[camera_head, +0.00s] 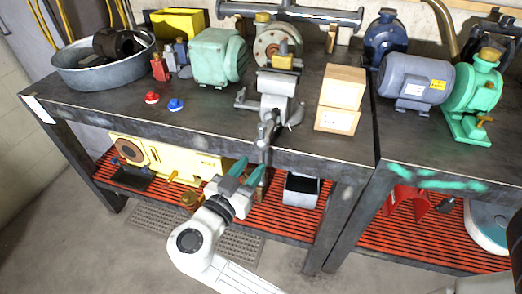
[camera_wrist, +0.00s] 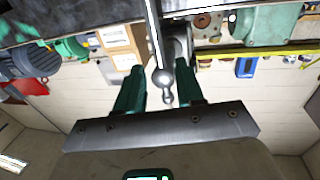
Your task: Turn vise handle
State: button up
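The grey bench vise (camera_head: 277,95) stands at the front edge of the dark workbench. Its metal handle (camera_head: 266,134) hangs in front of the bench edge. In the wrist view the handle (camera_wrist: 155,45) is a shiny rod with a ball end, seen between the two fingers. My gripper (camera_head: 252,168) has green fingers and is just below the handle, in front of the bench. In the wrist view my gripper (camera_wrist: 160,85) is open, with a gap on both sides of the rod. I cannot tell whether the handle's end is within finger depth.
The bench top (camera_head: 215,118) holds a metal basin (camera_head: 95,76), a green motor (camera_head: 217,56), cardboard boxes (camera_head: 341,95) and a grey motor (camera_head: 413,80). A red slatted lower shelf (camera_head: 286,224) lies behind my arm, with a grey bin (camera_head: 301,191) on it.

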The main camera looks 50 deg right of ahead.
aim_at(260, 155)
jog(key=shift+w+d+p, duration=0.2)
jog(key=shift+d+p, duration=0.05)
jog(key=shift+d, duration=1.3)
jog(key=shift+w+d+p, duration=0.2)
jog(key=shift+d+p, duration=0.05)
jog(key=shift+d, duration=1.3)
grip_shut()
